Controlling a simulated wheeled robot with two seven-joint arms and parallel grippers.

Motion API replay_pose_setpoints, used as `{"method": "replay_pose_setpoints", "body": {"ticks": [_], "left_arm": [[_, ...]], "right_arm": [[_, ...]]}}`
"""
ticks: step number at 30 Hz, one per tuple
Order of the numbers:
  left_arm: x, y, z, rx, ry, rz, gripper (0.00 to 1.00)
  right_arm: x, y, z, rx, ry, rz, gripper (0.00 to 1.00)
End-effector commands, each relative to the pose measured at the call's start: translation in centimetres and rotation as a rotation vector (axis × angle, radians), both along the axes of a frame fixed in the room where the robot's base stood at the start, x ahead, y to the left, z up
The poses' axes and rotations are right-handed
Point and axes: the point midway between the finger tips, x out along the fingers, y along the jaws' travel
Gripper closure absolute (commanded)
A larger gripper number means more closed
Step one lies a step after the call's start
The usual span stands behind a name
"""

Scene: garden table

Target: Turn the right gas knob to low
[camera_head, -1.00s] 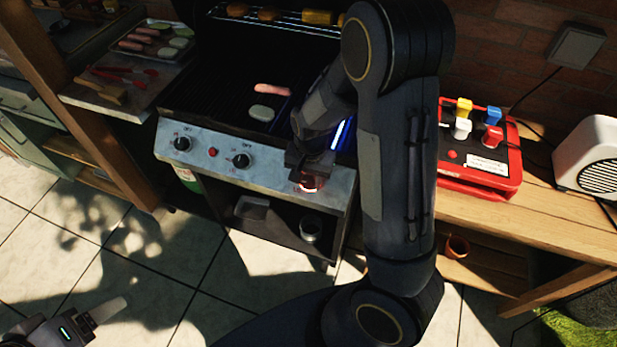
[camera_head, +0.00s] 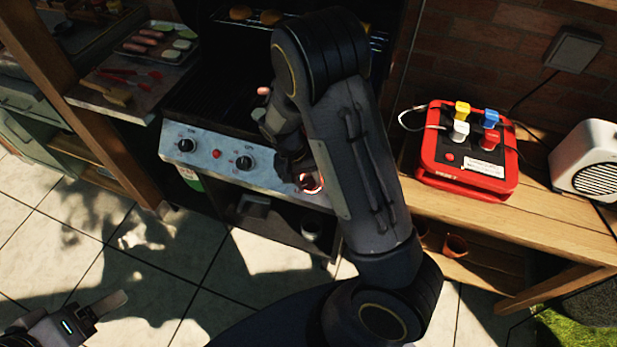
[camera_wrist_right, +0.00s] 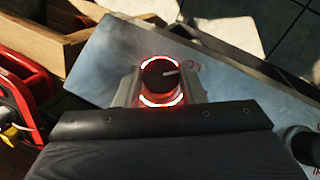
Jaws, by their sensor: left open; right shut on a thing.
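The right gas knob (camera_wrist_right: 158,73) is a dark round knob with a glowing red and white ring around it, on the grill's metal front panel. In the right wrist view its pale pointer mark points toward the picture's right. My right gripper (camera_wrist_right: 160,88) is shut on this knob, one finger on each side. In the head view the right gripper (camera_head: 299,177) and arm partly cover the knob, and the glowing ring shows below the gripper. My left gripper (camera_head: 110,305) is open and empty at the lower left, above the tiled floor, far from the grill.
The middle knob (camera_head: 243,163), left knob (camera_head: 186,146) and a red button (camera_head: 216,154) sit along the same panel (camera_head: 200,165). A red box (camera_head: 466,155) with coloured plugs and a white appliance (camera_head: 590,160) stand on the wooden bench at right.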

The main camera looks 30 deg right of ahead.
Motion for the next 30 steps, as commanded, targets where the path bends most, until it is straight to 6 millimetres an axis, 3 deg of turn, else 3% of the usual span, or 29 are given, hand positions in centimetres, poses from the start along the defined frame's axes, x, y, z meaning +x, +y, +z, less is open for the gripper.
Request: {"method": "replay_pose_setpoints", "body": {"ticks": [24, 25, 30], "left_arm": [[0.0, 0.0, 0.18, 0.0, 0.0, 0.0, 0.28], [0.0, 0.0, 0.18, 0.0, 0.0, 0.0, 0.28], [0.0, -0.01, 0.17, 0.0, 0.0, 0.0, 0.28]], "right_arm": [[0.13, 0.09, 0.04, -0.061, 0.071, 0.097, 0.87], [0.14, 0.08, 0.04, -0.061, 0.071, 0.097, 0.61], [0.12, 0.1, 0.02, -0.062, 0.07, 0.096, 0.43]]}}
